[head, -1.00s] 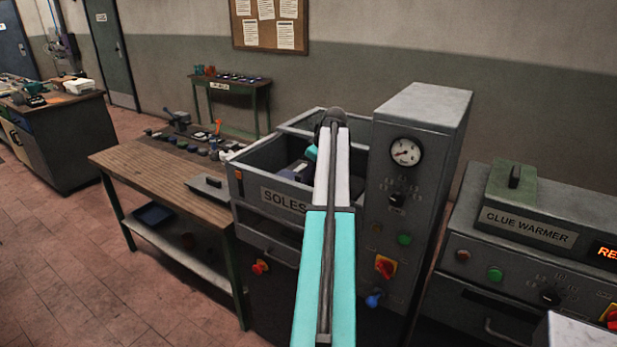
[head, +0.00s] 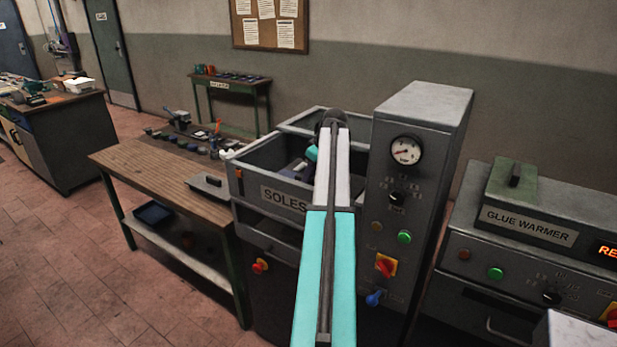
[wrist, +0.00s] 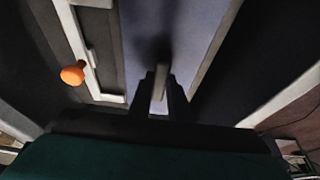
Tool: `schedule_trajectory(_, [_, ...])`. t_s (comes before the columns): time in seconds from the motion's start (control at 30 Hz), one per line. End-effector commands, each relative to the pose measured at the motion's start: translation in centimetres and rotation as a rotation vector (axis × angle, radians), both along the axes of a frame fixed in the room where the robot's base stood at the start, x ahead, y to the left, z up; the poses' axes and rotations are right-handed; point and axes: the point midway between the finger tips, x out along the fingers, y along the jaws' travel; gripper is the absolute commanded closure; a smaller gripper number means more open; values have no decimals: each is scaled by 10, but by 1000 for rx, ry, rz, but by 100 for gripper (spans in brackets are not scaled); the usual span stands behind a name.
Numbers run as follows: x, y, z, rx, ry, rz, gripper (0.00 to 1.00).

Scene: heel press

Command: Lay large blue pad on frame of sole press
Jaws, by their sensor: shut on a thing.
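The sole press (head: 262,190) stands in the middle of the head view, a grey cabinet with an open top and a sign reading "SOLES". In the wrist view the large blue pad (wrist: 195,25) is a flat blue-grey surface between the dark and light edges of the press frame (wrist: 88,50). My gripper (wrist: 160,92) is shut on a thin upright grip that appears to belong to the pad. I cannot tell whether the pad touches the frame.
An orange knob (wrist: 73,73) sits left of the fingers in the wrist view. The press's tall control column (head: 408,200) rises just right of my arm. A wooden workbench (head: 150,175) adjoins on the left, and a glue warmer (head: 525,228) stands to the right.

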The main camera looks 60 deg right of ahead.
Motion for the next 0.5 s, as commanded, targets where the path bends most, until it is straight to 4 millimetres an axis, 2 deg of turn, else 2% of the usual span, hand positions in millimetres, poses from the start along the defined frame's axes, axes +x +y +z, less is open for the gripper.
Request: schedule_trajectory(0.5, [1, 0, -3, -1, -3, 1, 100])
